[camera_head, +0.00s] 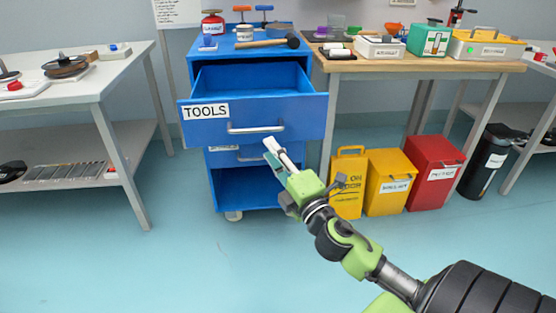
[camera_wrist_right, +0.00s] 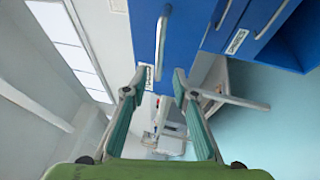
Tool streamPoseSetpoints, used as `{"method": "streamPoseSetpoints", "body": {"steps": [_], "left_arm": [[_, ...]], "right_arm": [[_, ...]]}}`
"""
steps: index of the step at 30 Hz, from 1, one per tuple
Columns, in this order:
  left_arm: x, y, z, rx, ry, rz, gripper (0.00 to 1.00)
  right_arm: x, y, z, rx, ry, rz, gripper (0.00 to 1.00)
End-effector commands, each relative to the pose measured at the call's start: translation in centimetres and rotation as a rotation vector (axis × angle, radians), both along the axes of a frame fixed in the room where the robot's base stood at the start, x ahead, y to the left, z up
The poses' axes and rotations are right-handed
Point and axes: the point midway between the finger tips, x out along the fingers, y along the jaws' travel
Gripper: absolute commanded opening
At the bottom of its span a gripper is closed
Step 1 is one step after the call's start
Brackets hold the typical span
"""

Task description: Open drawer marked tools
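The blue drawer marked TOOLS (camera_head: 205,112) is the top drawer of a blue cart (camera_head: 248,54) in the head view. It is pulled out, and its empty-looking inside shows. Its silver bar handle (camera_head: 256,130) is on the front face. My right gripper (camera_head: 271,150) is just below and in front of the right part of the handle. In the right wrist view, my right gripper (camera_wrist_right: 157,82) is open with nothing between its fingers. The handle (camera_wrist_right: 162,42) lies ahead of the fingertips; contact is not clear. My left gripper is not in view.
A lower drawer (camera_head: 233,157) looks shut beneath, above an open shelf. A hammer (camera_head: 270,42) and small items lie on the cart top. Yellow (camera_head: 388,195) and red (camera_head: 432,180) bins stand right of the cart. A table (camera_head: 125,66) stands left. The floor in front is clear.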

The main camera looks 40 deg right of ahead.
Motion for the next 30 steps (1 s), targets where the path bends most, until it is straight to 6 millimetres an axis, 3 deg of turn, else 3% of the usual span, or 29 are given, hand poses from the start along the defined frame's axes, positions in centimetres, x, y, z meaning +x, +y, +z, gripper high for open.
{"method": "streamPoseSetpoints", "body": {"steps": [8, 26, 30], "left_arm": [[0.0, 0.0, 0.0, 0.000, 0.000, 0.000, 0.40], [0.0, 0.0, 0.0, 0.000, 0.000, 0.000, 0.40], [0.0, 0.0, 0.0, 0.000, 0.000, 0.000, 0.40]], "right_arm": [[-2.4, 0.3, -0.5, 0.000, 0.001, -0.001, 0.26], [-2.5, 0.3, -0.5, 0.005, 0.001, -0.002, 0.26], [-3.3, -0.2, -2.7, 0.156, 0.044, -0.053, 0.26]]}}
